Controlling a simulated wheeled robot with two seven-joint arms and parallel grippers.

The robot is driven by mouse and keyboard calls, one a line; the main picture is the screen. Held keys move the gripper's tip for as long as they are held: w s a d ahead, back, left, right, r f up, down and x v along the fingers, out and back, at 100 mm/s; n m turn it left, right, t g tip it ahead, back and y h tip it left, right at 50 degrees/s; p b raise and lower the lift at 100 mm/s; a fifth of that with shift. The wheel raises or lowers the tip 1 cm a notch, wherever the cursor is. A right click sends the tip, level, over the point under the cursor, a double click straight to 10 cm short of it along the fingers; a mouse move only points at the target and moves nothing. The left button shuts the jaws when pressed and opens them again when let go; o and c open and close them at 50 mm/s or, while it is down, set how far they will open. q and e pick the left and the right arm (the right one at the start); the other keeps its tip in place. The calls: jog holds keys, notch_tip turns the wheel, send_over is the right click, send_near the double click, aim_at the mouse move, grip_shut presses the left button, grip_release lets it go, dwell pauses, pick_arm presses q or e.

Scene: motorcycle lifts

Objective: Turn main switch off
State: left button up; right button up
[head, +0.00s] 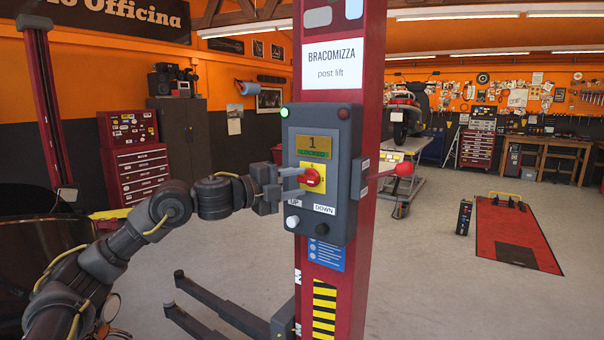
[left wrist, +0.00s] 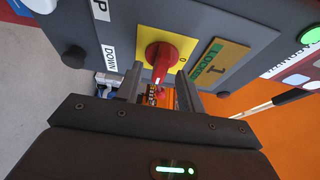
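The main switch (head: 312,178) is a red rotary knob on a yellow plate, on the grey control box (head: 343,210) of the red post lift. In the left wrist view the knob (left wrist: 165,55) shows close up, with a "0" mark on the plate to its right. My left gripper (head: 300,182) is at the knob with its fingers apart. In the left wrist view its two fingers (left wrist: 160,82) lie on either side of the knob's near end, with no clear contact visible. My right gripper is not in view.
Above the switch, a display (head: 313,147) reads "1" and "LOCKED". A green lamp (head: 284,113) glows at the upper left. A white UP button (head: 293,221) and black DOWN button (head: 322,229) sit below. A red ball-ended lever (head: 404,170) sticks out right of the post.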

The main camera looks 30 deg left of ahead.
pick_arm(q)
jog(key=shift+x, duration=0.85)
jog(key=shift+w+d+p, duration=0.1)
jog(key=shift+w+p, duration=0.15)
jog(key=shift+p, duration=0.05)
grip_shut()
